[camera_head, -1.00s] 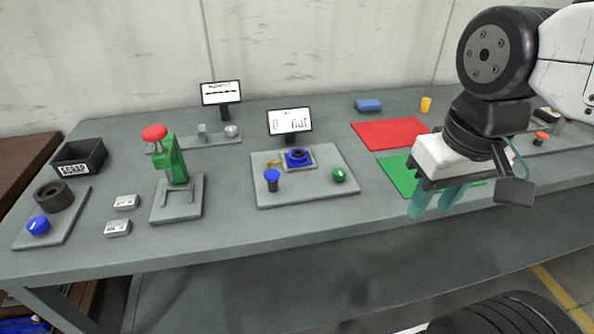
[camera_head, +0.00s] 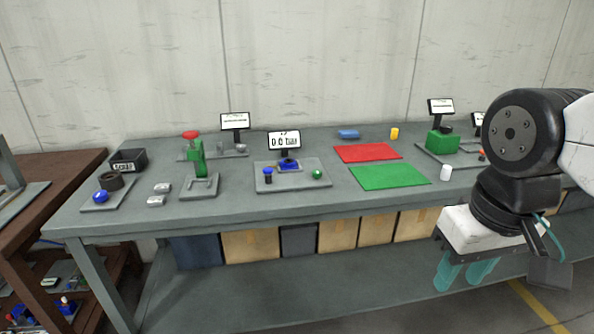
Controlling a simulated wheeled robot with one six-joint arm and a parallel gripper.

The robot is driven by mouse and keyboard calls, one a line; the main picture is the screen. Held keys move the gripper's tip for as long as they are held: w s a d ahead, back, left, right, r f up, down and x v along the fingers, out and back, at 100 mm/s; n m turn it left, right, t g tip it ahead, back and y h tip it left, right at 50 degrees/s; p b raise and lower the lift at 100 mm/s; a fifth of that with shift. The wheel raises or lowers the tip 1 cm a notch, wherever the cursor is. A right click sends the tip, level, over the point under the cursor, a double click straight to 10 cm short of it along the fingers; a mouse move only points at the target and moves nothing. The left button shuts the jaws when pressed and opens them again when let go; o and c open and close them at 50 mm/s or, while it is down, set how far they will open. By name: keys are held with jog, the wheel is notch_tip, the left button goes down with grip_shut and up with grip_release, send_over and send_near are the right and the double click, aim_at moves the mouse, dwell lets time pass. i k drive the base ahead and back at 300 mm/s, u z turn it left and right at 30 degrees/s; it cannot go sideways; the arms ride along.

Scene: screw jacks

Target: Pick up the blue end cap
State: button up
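Several blue pieces are on the bench, and I cannot tell for certain which is the end cap. A round blue piece (camera_head: 101,197) sits on the left plate, in front of a dark ring. A blue-topped dark post (camera_head: 267,173) stands on the middle plate, and a blue fixture piece (camera_head: 288,163) sits behind it, below a small display.
The grey bench (camera_head: 230,215) carries a green press (camera_head: 198,163) with a red knob, a black scrap bin (camera_head: 128,160), a red mat (camera_head: 367,153) and a green mat (camera_head: 389,177). A white cylinder (camera_head: 446,173) stands near my arm.

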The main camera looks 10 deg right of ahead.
aim_at(284, 166)
jog(key=z, duration=0.55)
jog(key=i, duration=1.6)
jog(key=u, duration=0.65)
